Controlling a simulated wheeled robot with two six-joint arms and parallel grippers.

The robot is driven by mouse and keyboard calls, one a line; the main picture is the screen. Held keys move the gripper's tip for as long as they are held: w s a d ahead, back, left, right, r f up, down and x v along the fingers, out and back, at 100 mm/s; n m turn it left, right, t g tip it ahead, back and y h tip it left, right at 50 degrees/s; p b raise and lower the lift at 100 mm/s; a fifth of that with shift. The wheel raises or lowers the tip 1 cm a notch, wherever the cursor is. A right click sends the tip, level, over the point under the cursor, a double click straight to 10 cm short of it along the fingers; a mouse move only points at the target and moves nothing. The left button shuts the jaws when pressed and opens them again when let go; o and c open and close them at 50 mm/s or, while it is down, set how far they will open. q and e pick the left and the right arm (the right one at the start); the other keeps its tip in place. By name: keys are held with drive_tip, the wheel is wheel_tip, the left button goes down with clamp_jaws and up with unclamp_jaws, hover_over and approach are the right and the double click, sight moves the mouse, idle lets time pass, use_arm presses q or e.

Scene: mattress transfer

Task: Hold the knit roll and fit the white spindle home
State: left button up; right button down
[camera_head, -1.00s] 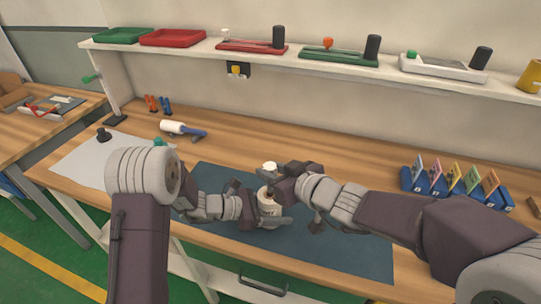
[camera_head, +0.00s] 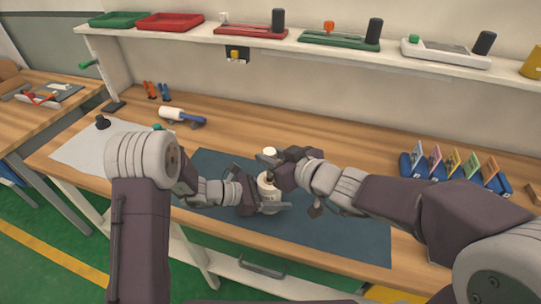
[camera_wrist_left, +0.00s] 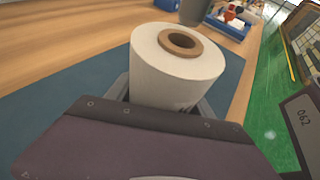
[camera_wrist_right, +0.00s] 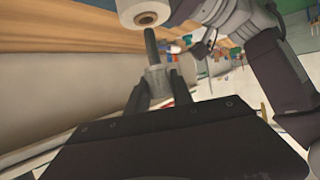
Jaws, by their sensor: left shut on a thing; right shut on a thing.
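The knit roll, white with a brown core ring, is upright in my left gripper (camera_head: 264,200) over the blue mat; it also shows in the left wrist view (camera_wrist_left: 172,75). My left gripper is shut around its lower side. My right gripper (camera_wrist_right: 158,92) is shut on the spindle (camera_wrist_right: 157,77), whose grey shaft has a thinner dark rod pointing at the roll's core. In the left wrist view a grey end (camera_wrist_left: 193,12) hangs above the core, apart from it. A white round end (camera_head: 270,153) shows above the roll in the head view. My right gripper partly hides the roll there.
The blue mat (camera_head: 340,235) lies below. A white roller with a blue handle (camera_head: 180,114) lies behind left, near a white sheet (camera_head: 85,150). A blue rack with coloured cards (camera_head: 455,170) stands right. A shelf (camera_head: 350,50) with trays and fixtures runs above the bench.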

drive_tip(key=shift+f, duration=0.25)
idle(1.8)
idle(1.4)
idle(1.0)
use_arm(q)
drive_tip(key=o, duration=1.3)
drive_tip(key=shift+o, duration=0.2)
